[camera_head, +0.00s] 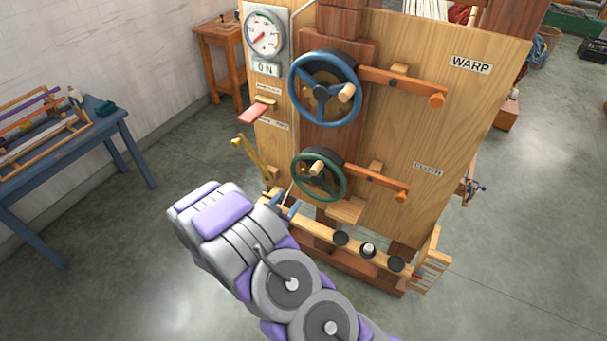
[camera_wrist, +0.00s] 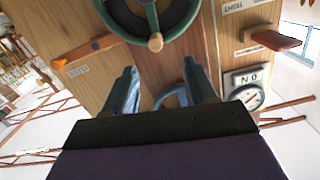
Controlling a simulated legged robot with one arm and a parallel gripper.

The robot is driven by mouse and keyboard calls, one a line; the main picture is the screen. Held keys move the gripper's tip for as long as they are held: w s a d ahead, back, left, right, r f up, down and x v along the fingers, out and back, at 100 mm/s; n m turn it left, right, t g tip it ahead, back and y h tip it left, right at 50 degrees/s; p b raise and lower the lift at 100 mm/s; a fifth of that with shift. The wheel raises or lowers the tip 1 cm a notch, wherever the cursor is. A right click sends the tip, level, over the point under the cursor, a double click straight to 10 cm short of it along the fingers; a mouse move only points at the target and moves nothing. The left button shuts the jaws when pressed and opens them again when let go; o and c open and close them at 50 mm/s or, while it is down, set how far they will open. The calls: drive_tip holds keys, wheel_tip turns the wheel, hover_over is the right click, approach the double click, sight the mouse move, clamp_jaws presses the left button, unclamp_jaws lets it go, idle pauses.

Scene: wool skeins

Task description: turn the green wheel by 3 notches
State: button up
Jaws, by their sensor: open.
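The green wheel (camera_head: 342,190) is mounted low on the wooden panel, with a light wooden knob (camera_head: 317,167) at its upper left. In the wrist view, which looks upside down, the green wheel (camera_wrist: 182,14) is cut off by the top edge. Its knob (camera_wrist: 155,42) shows just beyond my fingertips. My gripper (camera_wrist: 160,75) is open, with nothing between its fingers, and points toward the panel. In the head view my gripper (camera_head: 287,207) is just below and left of the green wheel, apart from it.
A larger blue wheel (camera_head: 359,88) sits above. Orange levers (camera_head: 437,100) (camera_head: 402,194) are right of the wheels. A red-ended lever (camera_head: 252,114) and a gauge (camera_head: 264,35) are at left. A beam with dark knobs (camera_head: 340,238) runs below. A blue table (camera_head: 112,122) stands far left.

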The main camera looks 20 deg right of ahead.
sight(312, 174)
drive_tip(key=shift+t+h, duration=0.3)
drive_tip(key=x, duration=0.5)
drive_tip(key=b+x, duration=0.1)
drive_tip(key=x, duration=0.5)
drive_tip(key=s+b+x, duration=0.1)
drive_tip(key=x, duration=0.5)
drive_tip(key=shift+d, duration=0.4)
clamp_jaws()
